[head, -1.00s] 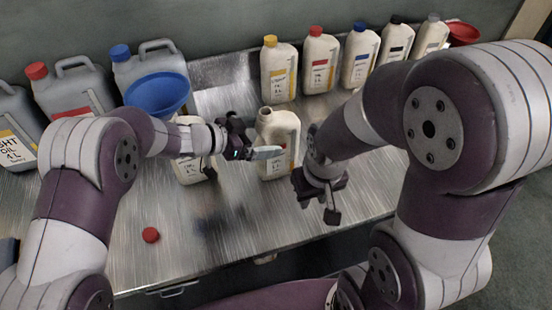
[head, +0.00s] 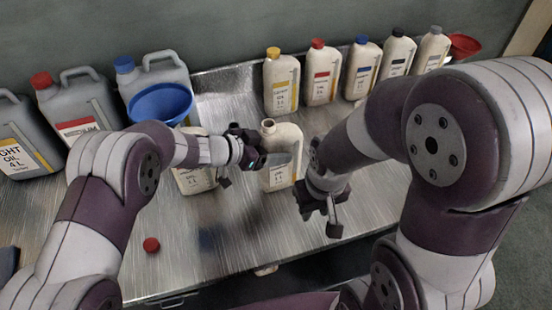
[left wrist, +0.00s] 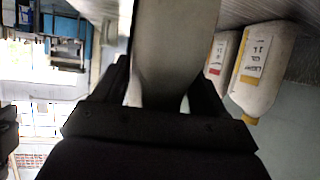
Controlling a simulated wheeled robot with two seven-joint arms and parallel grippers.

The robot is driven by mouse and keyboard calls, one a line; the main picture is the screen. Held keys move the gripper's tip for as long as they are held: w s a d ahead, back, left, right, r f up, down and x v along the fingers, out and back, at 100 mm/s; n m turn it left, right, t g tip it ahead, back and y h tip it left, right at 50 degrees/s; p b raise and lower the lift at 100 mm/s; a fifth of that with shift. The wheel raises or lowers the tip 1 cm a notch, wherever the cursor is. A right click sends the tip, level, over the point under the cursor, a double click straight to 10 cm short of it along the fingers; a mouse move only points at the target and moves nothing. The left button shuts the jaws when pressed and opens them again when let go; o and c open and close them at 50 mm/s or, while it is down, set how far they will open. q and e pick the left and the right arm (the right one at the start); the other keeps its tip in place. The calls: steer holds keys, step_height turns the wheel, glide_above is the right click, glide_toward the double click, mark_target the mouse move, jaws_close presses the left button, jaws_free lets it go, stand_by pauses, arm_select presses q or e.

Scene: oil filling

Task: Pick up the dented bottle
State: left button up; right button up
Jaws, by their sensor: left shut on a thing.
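An uncapped cream bottle (head: 285,178) stands upright on the metal bench in the head view, its open mouth at the upper left. My left gripper (head: 272,159) comes in from the left and is shut on this bottle at its side. In the left wrist view the pale bottle body (left wrist: 175,45) fills the space between the dark fingers (left wrist: 160,95). I cannot make out a clear dent. A second cream bottle (head: 195,180) stands left of the gripper, partly hidden by my left arm. My right gripper (head: 319,213) is empty, fingers apart, to the right of the held bottle.
A blue funnel (head: 160,103) and grey canisters (head: 75,105) stand at the left. Several capped cream bottles (head: 282,85) line the back, with a red funnel (head: 465,45) at far right.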

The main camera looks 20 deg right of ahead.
mark_target(274, 136)
arm_select(q)
steer(key=shift+r, duration=0.15)
steer(key=shift+r, duration=1.75)
steer(key=shift+s+d+r, duration=0.1)
steer(key=shift+r, duration=0.1)
steer(key=s+d+r, duration=0.6)
steer(key=s, duration=0.3)
steer(key=shift+s+r, duration=0.3)
steer(key=shift+r, duration=0.1)
steer(key=shift+d, duration=0.1)
